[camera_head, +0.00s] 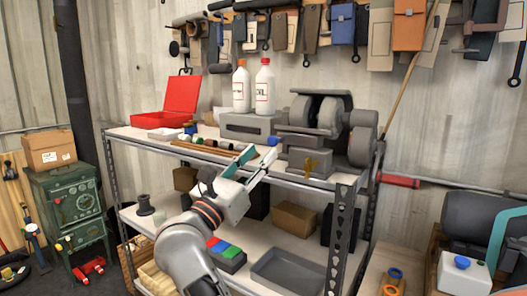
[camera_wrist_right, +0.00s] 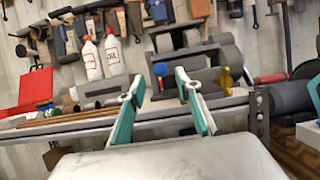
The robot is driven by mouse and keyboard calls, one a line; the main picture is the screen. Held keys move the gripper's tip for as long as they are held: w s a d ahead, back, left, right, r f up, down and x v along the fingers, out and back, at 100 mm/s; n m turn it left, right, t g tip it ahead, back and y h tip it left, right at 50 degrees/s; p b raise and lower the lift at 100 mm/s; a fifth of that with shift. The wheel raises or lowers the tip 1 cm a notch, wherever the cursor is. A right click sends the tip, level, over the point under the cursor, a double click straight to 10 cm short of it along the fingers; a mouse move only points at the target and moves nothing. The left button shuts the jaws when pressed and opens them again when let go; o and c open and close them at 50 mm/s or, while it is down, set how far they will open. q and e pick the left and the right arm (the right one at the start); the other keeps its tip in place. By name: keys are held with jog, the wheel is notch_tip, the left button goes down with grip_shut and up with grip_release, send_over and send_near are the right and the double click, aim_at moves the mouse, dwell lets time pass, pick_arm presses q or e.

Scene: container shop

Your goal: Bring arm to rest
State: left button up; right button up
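My right gripper (camera_head: 258,158) is raised in front of the shelf rack, near the front edge of its top shelf. In the right wrist view the two teal-and-white fingers (camera_wrist_right: 157,88) stand apart with nothing held between them. A small blue-topped thing (camera_head: 272,141) shows just beyond the fingertips and appears on the top shelf; it also shows between the fingers in the wrist view (camera_wrist_right: 160,69). My left gripper is in neither view.
The metal rack's top shelf (camera_head: 225,158) holds a red open case (camera_head: 180,100), two white bottles (camera_head: 241,87) and a grey bench grinder (camera_head: 318,112). Below are a grey tray (camera_head: 288,270) and coloured bins (camera_head: 225,250). A green cabinet (camera_head: 75,205) stands left.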

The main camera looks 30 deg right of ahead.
dwell(0.5)
jog(key=s+a+f+m+t+y, duration=0.1)
jog(key=a+f+m+t+y, duration=0.35)
jog(key=f+m+y, duration=0.5)
jog(key=s+a+f+m+t+y+p, duration=0.1)
jog(key=a+f+m+t+y, duration=0.4)
jog(key=f+m, duration=0.6)
jog(key=s+a+f+m+t+y, duration=0.2)
jog(key=a+f+m+t+y, duration=0.2)
jog(key=a+f+m+y, duration=0.6)
jog(key=s+d+f+n+g, duration=0.1)
jog(key=s+f+n+g, duration=0.2)
jog(key=s+f, duration=0.3)
jog(key=s+d+f+n+g, duration=0.2)
jog(key=s+f+n+g, duration=0.2)
jog(key=f, duration=1)
jog(key=s+d+f+n+g, duration=0.2)
jog(key=s+f+n+g, duration=0.2)
jog(key=s+f, duration=0.6)
jog(key=shift+s+n+h, duration=0.25)
jog(key=shift+n+h, duration=0.2)
jog(key=shift+n, duration=0.2)
